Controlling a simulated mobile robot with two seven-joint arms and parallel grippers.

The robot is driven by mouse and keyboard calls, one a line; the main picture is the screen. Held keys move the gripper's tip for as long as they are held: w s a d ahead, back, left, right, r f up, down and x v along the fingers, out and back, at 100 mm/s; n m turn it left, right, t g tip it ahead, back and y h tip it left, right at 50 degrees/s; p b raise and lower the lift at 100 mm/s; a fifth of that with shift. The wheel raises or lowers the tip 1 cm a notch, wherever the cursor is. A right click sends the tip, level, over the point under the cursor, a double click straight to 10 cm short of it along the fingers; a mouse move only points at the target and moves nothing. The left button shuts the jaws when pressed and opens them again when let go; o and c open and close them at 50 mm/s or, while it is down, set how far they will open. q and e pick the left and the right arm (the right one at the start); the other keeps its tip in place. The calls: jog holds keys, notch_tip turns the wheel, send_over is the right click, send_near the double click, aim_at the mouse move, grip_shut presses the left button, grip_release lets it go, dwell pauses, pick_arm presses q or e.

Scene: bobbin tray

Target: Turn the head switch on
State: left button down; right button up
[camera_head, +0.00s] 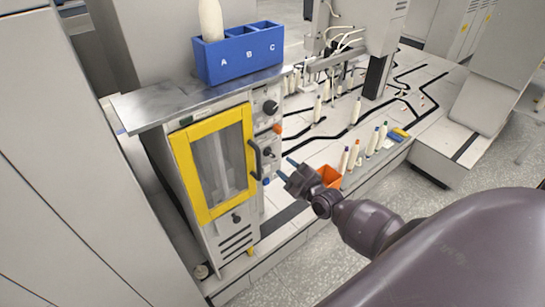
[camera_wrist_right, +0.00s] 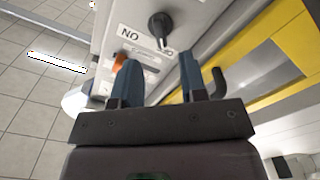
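A control panel with switches runs down the front of the cabinet, beside its yellow-framed door. A black rotary knob (camera_head: 270,107) sits high on the panel; I cannot tell for sure which control is the head switch. In the right wrist view a black knob (camera_wrist_right: 160,27) with a pointed lever stands beyond the fingers, by a label reading "NO". An orange control (camera_wrist_right: 118,62) is partly hidden by the left-hand finger. My right gripper (camera_head: 279,171) is in front of the panel, below the upper knob. Its blue fingers (camera_wrist_right: 158,78) are apart with nothing between them. My left gripper is not in view.
The yellow-framed door (camera_head: 181,154) has a black handle (camera_head: 255,160) close to my right gripper. A blue bin marked A, B, C (camera_head: 240,62) holding a bobbin stands on the cabinet top. An orange box (camera_head: 330,176) and several bobbins stand behind the gripper.

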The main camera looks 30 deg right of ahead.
aim_at(273, 156)
jog(key=shift+w+a+b, duration=0.15)
jog(key=shift+w+b, duration=0.05)
jog(key=shift+w, duration=1.55)
jog(key=shift+w+a+b, duration=0.1)
jog(key=shift+w+b, duration=0.05)
jog(key=shift+w, duration=1.6)
jog(key=shift+c, duration=0.3)
grip_shut()
